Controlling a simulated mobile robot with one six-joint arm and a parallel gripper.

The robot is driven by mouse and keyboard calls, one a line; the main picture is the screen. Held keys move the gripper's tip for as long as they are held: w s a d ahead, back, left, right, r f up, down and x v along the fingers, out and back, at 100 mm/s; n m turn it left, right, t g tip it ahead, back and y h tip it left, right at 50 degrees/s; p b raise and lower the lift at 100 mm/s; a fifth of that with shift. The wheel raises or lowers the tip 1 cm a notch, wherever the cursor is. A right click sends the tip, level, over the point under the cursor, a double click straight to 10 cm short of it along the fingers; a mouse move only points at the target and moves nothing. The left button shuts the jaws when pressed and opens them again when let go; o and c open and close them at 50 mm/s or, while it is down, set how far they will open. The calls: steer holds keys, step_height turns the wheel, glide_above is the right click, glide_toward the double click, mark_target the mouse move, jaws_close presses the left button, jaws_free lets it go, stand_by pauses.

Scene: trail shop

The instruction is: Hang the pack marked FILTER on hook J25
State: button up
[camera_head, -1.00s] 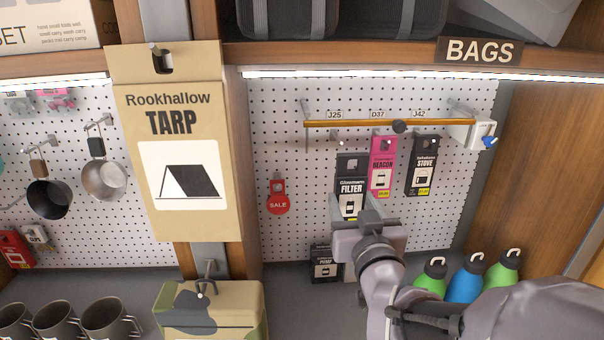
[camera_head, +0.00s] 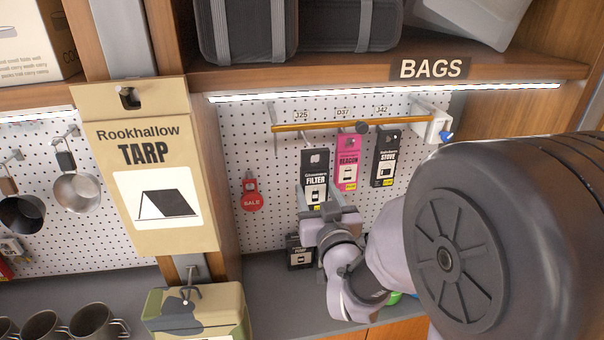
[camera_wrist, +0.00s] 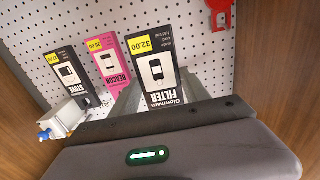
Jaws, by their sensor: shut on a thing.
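The black-and-white FILTER pack (camera_head: 315,183) is upright just below the orange rail, under label J25 (camera_head: 301,116). My gripper (camera_head: 326,208) is shut on its lower part. In the wrist view the FILTER pack (camera_wrist: 158,70) appears upside down between the fingers of my gripper (camera_wrist: 158,98). The J25 hook is mostly hidden behind the pack's top. I cannot tell whether its tip is in the pack's hole. The pink BEACON pack (camera_head: 348,165) hangs at D37, close on the right. The black STOVE pack (camera_head: 386,160) hangs at J42.
The orange rail (camera_head: 290,127) ends in a white block with a blue knob (camera_head: 446,136) at right. A red SALE tag (camera_head: 252,197) hangs left. A large TARP pack (camera_head: 152,180) hangs on the post. A small black pack (camera_head: 299,253) is below my gripper.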

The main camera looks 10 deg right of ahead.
steer(key=shift+w+r+p, duration=0.1)
steer(key=shift+w+p, duration=0.4)
steer(key=shift+p, duration=0.95)
steer(key=shift+w+p, duration=0.55)
steer(key=shift+w, duration=0.35)
steer(key=shift+w+f, duration=0.1)
steer(key=shift+f, duration=0.1)
steer(key=shift+w+b, duration=0.3)
steer(key=shift+b, duration=0.35)
steer(key=shift+w+b, duration=0.2)
steer(key=shift+b, duration=0.4)
steer(key=shift+w, duration=0.15)
steer(key=shift+w+b, duration=0.9)
steer(key=shift+w, duration=0.7)
steer(key=shift+r, duration=0.1)
